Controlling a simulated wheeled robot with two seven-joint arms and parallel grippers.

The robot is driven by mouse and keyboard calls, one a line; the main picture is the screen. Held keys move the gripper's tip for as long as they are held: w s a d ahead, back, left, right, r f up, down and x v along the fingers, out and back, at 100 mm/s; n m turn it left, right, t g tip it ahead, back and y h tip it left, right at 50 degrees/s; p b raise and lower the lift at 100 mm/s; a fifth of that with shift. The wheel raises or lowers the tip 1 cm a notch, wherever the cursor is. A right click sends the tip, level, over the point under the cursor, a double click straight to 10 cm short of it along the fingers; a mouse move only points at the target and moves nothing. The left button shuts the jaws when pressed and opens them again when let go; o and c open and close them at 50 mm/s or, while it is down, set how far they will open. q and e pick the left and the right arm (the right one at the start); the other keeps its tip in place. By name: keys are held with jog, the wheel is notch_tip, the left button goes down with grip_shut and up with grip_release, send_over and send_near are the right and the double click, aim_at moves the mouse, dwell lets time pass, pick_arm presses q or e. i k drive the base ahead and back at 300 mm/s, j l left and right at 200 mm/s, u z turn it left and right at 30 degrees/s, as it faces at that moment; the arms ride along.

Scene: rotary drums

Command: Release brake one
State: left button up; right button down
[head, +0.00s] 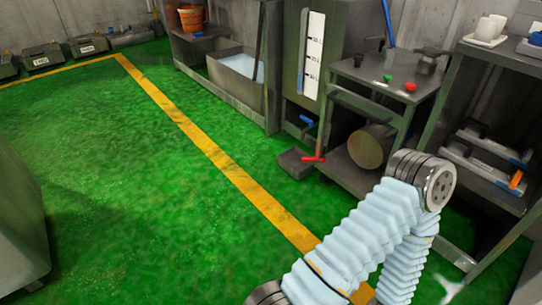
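No part in the head view is clearly marked as brake one. A red lever handle (314,158) sticks out low beside a dark metal stand (348,180), near a grey block on the floor. A blue handle (307,121) is a little above it, below a tall cabinet. A round drum-like cylinder (370,147) lies on the stand's lower shelf, partly hidden by my arm's surroundings. My arm in a pale blue ribbed sleeve, bent at a dark joint, fills the lower right. Neither gripper shows, so contact with anything cannot be seen.
A green button (388,78) and a red button (410,86) are on the stand's top. A shelf (490,150) with trays and white cups is at right. A water tank (235,75) and orange bucket (191,18) are behind.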

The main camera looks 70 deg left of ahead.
aim_at(323, 158)
jog(key=i+u, duration=0.1)
jog(key=u, duration=0.35)
jog(key=i+u, duration=0.1)
jog(key=u, duration=0.3)
jog(key=i+u, duration=0.1)
jog(key=u, duration=0.35)
jog(key=i+u, duration=0.1)
jog(key=u, duration=0.35)
jog(key=l+u, duration=0.15)
jog(key=u, duration=0.25)
